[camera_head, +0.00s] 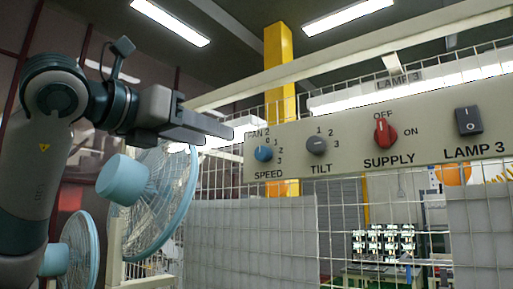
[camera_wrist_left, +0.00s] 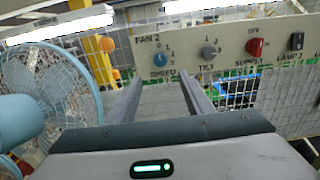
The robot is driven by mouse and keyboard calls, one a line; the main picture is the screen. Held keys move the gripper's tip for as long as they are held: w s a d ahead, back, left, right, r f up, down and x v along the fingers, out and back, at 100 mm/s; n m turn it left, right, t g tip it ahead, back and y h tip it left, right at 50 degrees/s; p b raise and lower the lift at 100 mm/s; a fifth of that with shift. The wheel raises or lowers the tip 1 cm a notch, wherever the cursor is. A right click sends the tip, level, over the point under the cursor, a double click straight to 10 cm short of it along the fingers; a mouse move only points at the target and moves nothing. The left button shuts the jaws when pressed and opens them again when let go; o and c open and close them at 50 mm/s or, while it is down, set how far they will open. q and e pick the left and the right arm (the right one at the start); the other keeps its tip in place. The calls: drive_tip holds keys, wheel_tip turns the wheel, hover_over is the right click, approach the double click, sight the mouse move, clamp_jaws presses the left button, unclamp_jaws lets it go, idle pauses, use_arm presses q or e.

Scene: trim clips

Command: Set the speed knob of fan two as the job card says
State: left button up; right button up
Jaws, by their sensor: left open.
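The blue speed knob (camera_head: 263,154) sits at the left end of a beige panel (camera_head: 348,147), under the label FAN 2, with numbers around it and SPEED below. Its pointer is too small to read surely. It also shows in the left wrist view (camera_wrist_left: 160,59), ahead of my fingers. My left gripper (camera_head: 228,131) is up and left of the knob in the head view, apart from it. In the left wrist view my left gripper (camera_wrist_left: 163,90) has its two fingers spread with nothing between them. I see no job card. My right gripper is not in view.
Right of the speed knob are a grey TILT knob (camera_head: 317,145), a red SUPPLY knob (camera_head: 385,132) and a black LAMP 3 rocker switch (camera_head: 469,120). A light-blue fan (camera_head: 160,205) stands left, below my left arm. Wire mesh (camera_head: 335,225) stands behind the panel.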

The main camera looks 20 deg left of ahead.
sight(260, 151)
use_arm(q)
drive_tip(key=p+x, duration=0.6)
drive_tip(key=x, duration=0.8)
drive_tip(key=shift+w+d+f+p, duration=0.1)
drive_tip(key=shift+w+d+p, duration=0.1)
drive_tip(key=shift+w+p, duration=0.25)
drive_tip(key=c, duration=1)
